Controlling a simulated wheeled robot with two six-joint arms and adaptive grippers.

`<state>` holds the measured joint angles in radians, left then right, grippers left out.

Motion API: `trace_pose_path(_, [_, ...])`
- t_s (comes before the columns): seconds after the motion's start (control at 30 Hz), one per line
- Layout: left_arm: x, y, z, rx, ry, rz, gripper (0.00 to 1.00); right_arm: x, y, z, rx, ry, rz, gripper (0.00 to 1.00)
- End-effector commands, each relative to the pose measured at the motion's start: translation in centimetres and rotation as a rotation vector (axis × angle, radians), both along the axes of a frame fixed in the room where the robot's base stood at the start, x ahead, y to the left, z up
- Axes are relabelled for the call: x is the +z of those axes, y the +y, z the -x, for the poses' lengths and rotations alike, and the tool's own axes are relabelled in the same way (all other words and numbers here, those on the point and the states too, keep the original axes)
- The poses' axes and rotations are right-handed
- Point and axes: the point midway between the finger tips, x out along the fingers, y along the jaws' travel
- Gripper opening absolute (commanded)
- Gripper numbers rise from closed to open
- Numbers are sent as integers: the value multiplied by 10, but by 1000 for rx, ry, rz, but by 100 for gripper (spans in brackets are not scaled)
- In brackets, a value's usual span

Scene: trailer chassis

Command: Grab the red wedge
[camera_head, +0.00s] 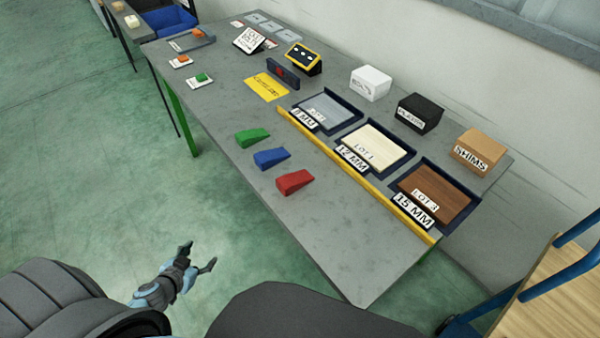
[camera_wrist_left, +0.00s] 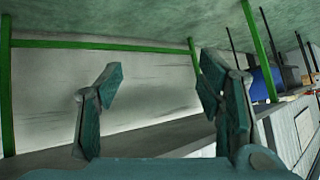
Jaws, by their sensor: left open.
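The red wedge (camera_head: 294,181) lies on the grey table (camera_head: 330,240), nearest to me in a row of three wedges. The blue wedge (camera_head: 271,157) and the green wedge (camera_head: 252,137) lie beyond it. My left gripper (camera_head: 198,258) is open and empty, off the table's near edge over the green floor, to the left of and apart from the red wedge. In the left wrist view its two fingers (camera_wrist_left: 158,90) stand wide apart with nothing between them, and no wedge shows there. My right gripper is not seen.
A yellow strip (camera_head: 355,174) runs in front of trays labelled 8 MM, 12 MM and 15 MM. White, black and brown boxes (camera_head: 479,151) stand behind them. The table's near edge lies between my left gripper and the wedges. The tabletop in front of the red wedge is clear.

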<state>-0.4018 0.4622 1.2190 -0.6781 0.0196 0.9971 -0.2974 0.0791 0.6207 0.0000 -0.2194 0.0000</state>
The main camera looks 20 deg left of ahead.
Motion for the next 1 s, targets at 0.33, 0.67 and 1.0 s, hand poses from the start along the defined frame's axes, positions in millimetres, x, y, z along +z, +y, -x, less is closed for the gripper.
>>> trace_pose_path(0.33, [239, -125, -90, -586, -277, 254, 61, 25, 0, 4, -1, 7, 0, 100])
trace_pose_path(0.67, [206, -160, -151, -579, -274, 261, 61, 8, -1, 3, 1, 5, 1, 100])
trace_pose_path(1.0, [190, -179, -200, -577, -275, 260, 61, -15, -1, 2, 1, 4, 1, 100])
